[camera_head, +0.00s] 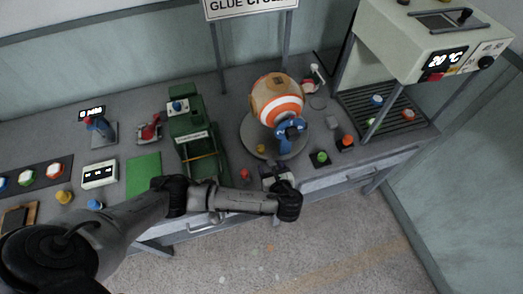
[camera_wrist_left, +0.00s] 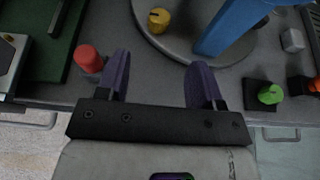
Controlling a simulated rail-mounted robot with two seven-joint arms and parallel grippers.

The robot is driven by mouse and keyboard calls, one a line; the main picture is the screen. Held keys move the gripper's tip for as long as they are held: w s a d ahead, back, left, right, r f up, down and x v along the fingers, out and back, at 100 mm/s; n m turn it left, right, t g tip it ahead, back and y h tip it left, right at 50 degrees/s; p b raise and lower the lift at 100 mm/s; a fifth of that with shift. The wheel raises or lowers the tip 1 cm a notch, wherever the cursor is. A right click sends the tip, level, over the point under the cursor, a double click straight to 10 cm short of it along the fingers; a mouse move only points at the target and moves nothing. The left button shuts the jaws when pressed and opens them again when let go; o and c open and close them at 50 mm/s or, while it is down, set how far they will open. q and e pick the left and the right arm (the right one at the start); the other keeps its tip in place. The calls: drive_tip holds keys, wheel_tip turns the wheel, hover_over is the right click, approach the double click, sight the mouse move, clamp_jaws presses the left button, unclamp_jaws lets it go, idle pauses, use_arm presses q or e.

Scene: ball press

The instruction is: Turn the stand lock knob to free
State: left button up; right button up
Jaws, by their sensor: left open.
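A yellow knob (camera_head: 261,148) sits on the front of the round grey stand (camera_head: 247,135), which carries an orange and white ball (camera_head: 277,101) with a blue clamp-like part (camera_head: 289,130). In the left wrist view the yellow knob (camera_wrist_left: 159,20) is ahead of my left gripper (camera_wrist_left: 162,75), beyond the fingertips and roughly between them. The purple fingers are apart with nothing between them. In the head view my left gripper (camera_head: 276,168) is in front of the stand. No lettering on the knob is readable. My right gripper is not in view.
A red knob (camera_wrist_left: 90,60) stands close beside the left finger in the wrist view. A green button (camera_wrist_left: 270,93) lies to the right. A green machine (camera_head: 198,140) stands left of the stand. The table's front edge, with drawers below, is near my gripper.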

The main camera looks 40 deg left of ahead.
sight(261, 148)
use_arm(q)
drive_tip(key=b+x, duration=0.1)
drive_tip(key=x, duration=0.9)
drive_tip(key=shift+b, duration=0.4)
drive_tip(key=shift+w+a+f, duration=0.25)
drive_tip(key=shift+w+a, duration=0.05)
drive_tip(key=shift+a, duration=0.2)
